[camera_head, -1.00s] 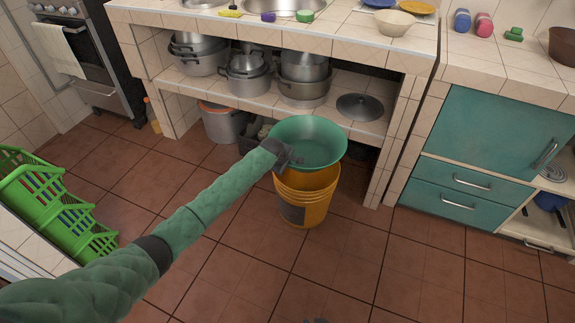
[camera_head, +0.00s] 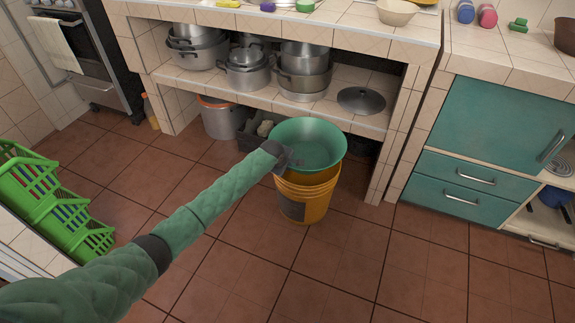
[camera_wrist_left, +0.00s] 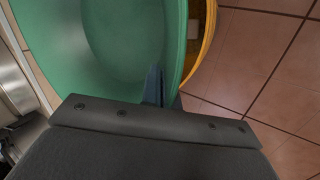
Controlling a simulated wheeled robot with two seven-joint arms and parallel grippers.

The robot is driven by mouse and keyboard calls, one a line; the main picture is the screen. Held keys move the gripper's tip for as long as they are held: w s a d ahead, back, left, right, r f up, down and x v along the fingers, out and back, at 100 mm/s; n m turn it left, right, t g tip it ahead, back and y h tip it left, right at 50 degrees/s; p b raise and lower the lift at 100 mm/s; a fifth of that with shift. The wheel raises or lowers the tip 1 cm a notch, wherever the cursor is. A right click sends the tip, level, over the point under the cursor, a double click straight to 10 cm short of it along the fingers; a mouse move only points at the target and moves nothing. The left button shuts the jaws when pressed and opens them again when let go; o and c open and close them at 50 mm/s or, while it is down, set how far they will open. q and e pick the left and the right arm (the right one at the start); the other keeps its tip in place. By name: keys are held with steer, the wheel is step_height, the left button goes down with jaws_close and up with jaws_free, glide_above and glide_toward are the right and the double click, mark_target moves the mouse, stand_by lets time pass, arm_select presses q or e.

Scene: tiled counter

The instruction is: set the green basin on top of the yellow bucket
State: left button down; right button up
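The green basin (camera_head: 325,143) is over the mouth of the yellow bucket (camera_head: 313,205), which stands upright on the floor. The basin hides the far part of the bucket's opening; its near rim shows below. I cannot tell whether they touch. My left gripper (camera_head: 290,161) is at the basin's near-left rim, shut on it. In the left wrist view the basin (camera_wrist_left: 110,45) fills the upper left, with a dark finger (camera_wrist_left: 154,87) at its rim. A strip of the bucket (camera_wrist_left: 208,42) shows beyond the basin's edge. My right gripper is out of view.
The tiled counter (camera_head: 300,18) has a lower shelf with several metal pots (camera_head: 247,72) and a lid (camera_head: 361,100). A grey bucket (camera_head: 220,118) and dark crate (camera_head: 256,138) stand underneath. Green baskets (camera_head: 50,205) are at left. The floor right of the bucket is clear.

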arm_select(q)
step_height(320, 180, down, 4)
steer(key=shift+f+b, duration=0.1)
steer(key=shift+b, duration=0.4)
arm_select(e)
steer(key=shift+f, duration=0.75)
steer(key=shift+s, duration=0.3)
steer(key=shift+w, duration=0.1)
arm_select(q)
steer(key=shift+d+p, duration=0.1)
steer(key=shift+p, duration=0.4)
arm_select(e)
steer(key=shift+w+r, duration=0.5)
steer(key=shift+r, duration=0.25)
arm_select(q)
steer(key=shift+s, duration=0.1)
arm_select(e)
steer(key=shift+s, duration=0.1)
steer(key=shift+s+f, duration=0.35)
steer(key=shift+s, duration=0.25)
